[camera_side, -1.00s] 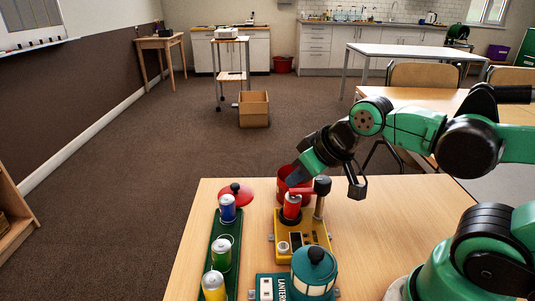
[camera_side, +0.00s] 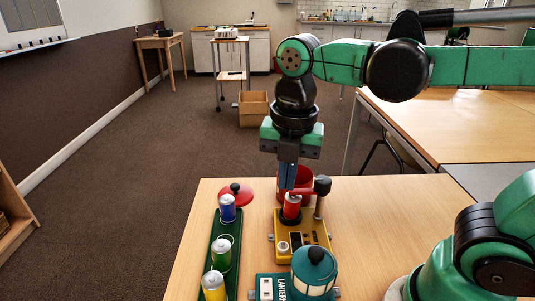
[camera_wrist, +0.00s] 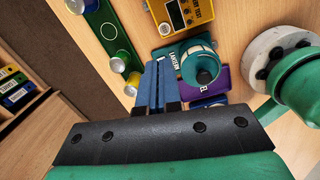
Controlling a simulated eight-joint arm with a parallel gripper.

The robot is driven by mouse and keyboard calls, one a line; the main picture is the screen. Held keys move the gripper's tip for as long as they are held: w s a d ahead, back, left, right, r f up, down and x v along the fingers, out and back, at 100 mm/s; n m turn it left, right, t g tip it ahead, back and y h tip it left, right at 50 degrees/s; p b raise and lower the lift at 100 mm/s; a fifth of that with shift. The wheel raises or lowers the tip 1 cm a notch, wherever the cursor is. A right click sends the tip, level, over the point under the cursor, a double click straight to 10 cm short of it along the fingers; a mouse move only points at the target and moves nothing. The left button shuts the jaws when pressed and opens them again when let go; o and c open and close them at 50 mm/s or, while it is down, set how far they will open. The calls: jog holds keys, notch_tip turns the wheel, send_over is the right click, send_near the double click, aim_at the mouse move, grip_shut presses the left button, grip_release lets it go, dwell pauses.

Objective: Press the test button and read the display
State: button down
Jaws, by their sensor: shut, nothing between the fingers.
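The yellow battery tester (camera_side: 318,237) stands on the table in the side view. A red battery (camera_side: 291,207) is upright in it, beside a black-knobbed post (camera_side: 321,187). A round pale button (camera_side: 283,247) and a small dark display (camera_side: 296,238) are on its top; I cannot read the display there. The wrist view cuts off the tester (camera_wrist: 158,12) at the top edge and shows its display (camera_wrist: 177,14), whose reading is too small to tell. My gripper (camera_side: 287,187) points straight down, shut and empty, over the battery's end of the tester. Its blue fingers (camera_wrist: 157,66) also show in the wrist view.
A teal lantern (camera_side: 314,268) stands in front of the tester. A green tray (camera_side: 236,255) to the left holds blue, green and yellow batteries. The table's right part (camera_side: 400,215) is mostly clear.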

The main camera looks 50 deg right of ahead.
aim_at(283, 246)
jog(key=shift+s+a+r+n+g, duration=0.1)
jog(key=shift+n+g, duration=0.05)
jog(key=shift+n, duration=0.45)
jog(key=shift+a+r+n+g, duration=0.1)
jog(key=shift+n+g, duration=0.05)
jog(key=shift+n, duration=0.45)
jog(key=f, duration=1.4)
jog(key=shift+w+d, duration=0.25)
jog(key=shift+d, duration=0.1)
jog(key=shift+f, duration=0.1)
jog(key=shift+f, duration=0.85)
jog(key=shift+a+r, duration=0.2)
jog(key=shift+r, duration=4.2)
